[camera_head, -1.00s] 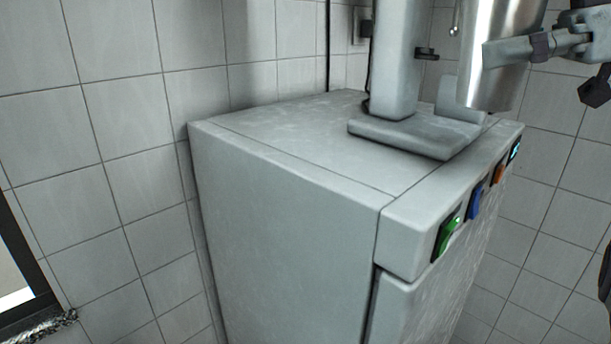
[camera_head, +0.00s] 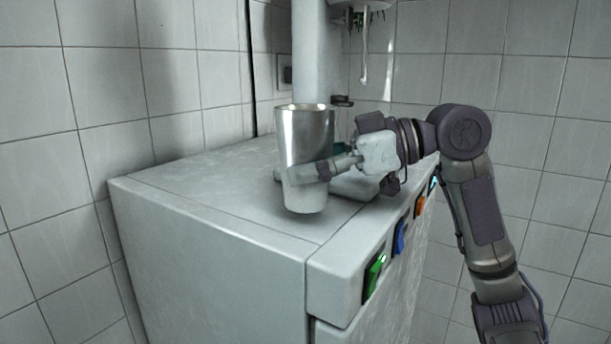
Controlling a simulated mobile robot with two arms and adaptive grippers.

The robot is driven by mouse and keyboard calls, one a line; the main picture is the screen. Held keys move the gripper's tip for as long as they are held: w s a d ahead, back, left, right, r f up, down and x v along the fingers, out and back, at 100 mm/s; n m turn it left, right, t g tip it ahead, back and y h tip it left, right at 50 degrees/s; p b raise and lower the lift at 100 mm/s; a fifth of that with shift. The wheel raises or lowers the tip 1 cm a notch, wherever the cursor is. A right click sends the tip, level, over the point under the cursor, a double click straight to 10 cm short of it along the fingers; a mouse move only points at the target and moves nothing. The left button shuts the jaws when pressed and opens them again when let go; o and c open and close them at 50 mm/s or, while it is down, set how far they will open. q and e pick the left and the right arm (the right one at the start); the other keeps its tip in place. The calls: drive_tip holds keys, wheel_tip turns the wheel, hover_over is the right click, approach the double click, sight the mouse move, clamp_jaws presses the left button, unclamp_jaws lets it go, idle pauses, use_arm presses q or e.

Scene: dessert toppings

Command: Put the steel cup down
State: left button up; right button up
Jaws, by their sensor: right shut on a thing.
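The steel cup (camera_head: 305,135) is tall, shiny and upright, in front of the mixer's column in the head view. My right gripper (camera_head: 318,172) comes in from the right and is shut on the lower half of the cup. The cup's base is over the top of the white cabinet (camera_head: 205,195), near its front edge. I cannot tell whether the base touches the top. My left gripper is not in view.
A mixer column (camera_head: 318,60) with a thin hanging spindle (camera_head: 364,60) stands behind the cup. Green (camera_head: 374,275), blue (camera_head: 399,237) and orange (camera_head: 420,207) buttons sit on the cabinet front. The left part of the cabinet top is clear. Tiled walls stand behind.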

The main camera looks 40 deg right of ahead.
drive_tip(key=shift+f, duration=0.8)
drive_tip(key=shift+f, duration=0.1)
drive_tip(key=shift+f+b, duration=0.15)
drive_tip(key=shift+b, duration=0.15)
drive_tip(key=o, duration=1.4)
